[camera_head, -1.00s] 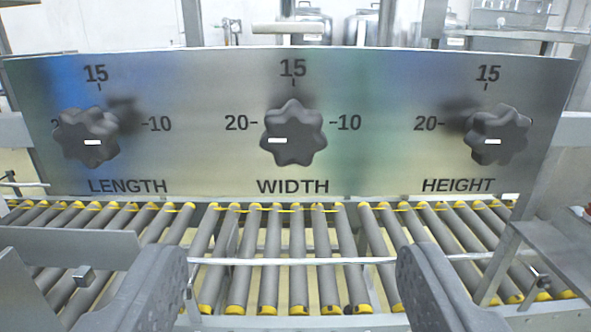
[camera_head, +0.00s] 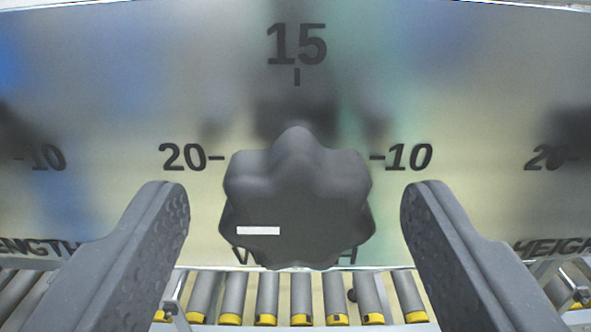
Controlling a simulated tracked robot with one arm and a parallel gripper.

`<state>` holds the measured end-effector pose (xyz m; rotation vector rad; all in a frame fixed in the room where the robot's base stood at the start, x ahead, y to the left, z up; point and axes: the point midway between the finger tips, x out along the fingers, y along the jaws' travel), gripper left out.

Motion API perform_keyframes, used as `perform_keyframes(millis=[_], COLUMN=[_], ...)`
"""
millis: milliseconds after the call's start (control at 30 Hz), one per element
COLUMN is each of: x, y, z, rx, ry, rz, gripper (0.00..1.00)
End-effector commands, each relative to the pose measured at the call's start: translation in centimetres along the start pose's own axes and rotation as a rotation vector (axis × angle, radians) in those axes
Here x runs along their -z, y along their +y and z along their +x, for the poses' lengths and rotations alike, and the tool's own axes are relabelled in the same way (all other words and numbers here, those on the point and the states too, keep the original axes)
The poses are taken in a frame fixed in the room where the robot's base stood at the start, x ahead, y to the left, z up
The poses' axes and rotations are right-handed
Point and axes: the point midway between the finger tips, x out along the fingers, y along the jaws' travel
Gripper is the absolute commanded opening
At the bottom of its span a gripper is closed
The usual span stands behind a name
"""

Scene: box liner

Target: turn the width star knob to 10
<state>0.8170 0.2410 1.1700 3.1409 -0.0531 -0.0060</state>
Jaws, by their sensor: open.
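The width star knob (camera_head: 300,195) is dark grey with rounded lobes and fills the middle of the view. Its white mark (camera_head: 258,231) lies on the left part of its face and points left, on the side of the 20 (camera_head: 182,157). The 10 (camera_head: 408,157) is printed to the right of the knob and the 15 (camera_head: 297,44) above it. The knob hides most of the WIDTH label. My gripper (camera_head: 295,205) is open, with one finger on each side of the knob, and gaps show between both fingers and the knob.
The metal panel (camera_head: 400,90) spans the view behind the knob. Parts of the LENGTH and HEIGHT labels show at the left and right edges. Rollers with yellow ends (camera_head: 302,300) run below the panel.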

Motion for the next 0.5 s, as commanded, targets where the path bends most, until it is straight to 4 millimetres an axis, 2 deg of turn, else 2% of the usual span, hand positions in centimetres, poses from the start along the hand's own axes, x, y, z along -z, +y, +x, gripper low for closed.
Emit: perform_keyframes(millis=[133, 467, 500], x=[0.19, 0.20, 0.19], y=[0.03, 0.00, 0.00], z=[0.61, 0.72, 0.72], rx=[-0.001, 0.000, 0.000], ry=[0.004, 0.004, 0.003], rz=[0.000, 0.000, 0.000], gripper=[0.62, 0.62, 0.51])
